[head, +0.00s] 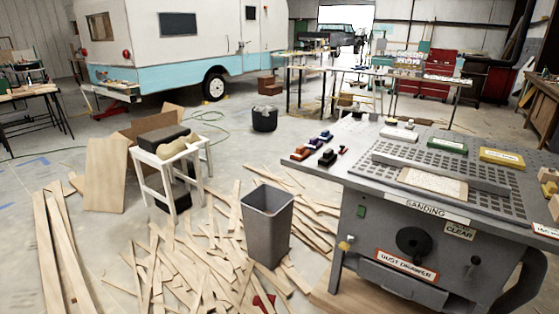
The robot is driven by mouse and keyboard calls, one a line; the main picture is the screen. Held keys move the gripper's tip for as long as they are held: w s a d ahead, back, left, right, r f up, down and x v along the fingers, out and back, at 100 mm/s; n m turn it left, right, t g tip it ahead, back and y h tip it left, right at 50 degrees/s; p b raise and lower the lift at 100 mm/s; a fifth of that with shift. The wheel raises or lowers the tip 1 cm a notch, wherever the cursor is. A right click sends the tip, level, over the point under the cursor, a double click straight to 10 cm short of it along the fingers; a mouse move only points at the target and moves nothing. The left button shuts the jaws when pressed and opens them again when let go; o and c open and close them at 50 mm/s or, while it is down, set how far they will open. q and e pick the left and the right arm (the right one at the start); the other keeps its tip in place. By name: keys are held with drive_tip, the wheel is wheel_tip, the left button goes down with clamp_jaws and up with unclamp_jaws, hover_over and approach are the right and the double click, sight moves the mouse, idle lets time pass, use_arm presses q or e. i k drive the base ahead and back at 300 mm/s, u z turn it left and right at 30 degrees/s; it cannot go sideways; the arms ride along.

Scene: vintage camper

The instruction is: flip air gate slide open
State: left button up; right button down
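A grey sanding table (350,165) with a perforated top stands at the right. Its front carries a "SANDING" label (425,208), a "CLEAR" label (460,231), a round black part (413,242) and a "DUST DRAWER" label (406,264). A small yellow knob (345,245) sticks out at the front left. A partly cut-off label (545,230) and tan rounded parts (548,176) show at the right edge. I cannot tell which part, if any, is the air gate slide. Neither of my grippers is in view.
A grey bin (267,222) stands left of the table among scattered wood strips (190,265). A white stool (150,165) and a leaning board (105,175) are further left. Small colored blocks (319,142) sit on the table. Floor behind the bin is clearer.

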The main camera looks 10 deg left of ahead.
sight(343, 147)
drive_tip(key=u, duration=0.2)
drive_tip(key=k, duration=0.45)
drive_tip(key=u, duration=0.8)
drive_tip(key=i, duration=1)
drive_tip(key=u, duration=0.6)
drive_tip(key=i, duration=1.15)
drive_tip(key=z, duration=0.65)
drive_tip(key=i, duration=0.8)
drive_tip(key=z, duration=1.45)
drive_tip(key=i, duration=0.5)
drive_tip(key=z, duration=0.35)
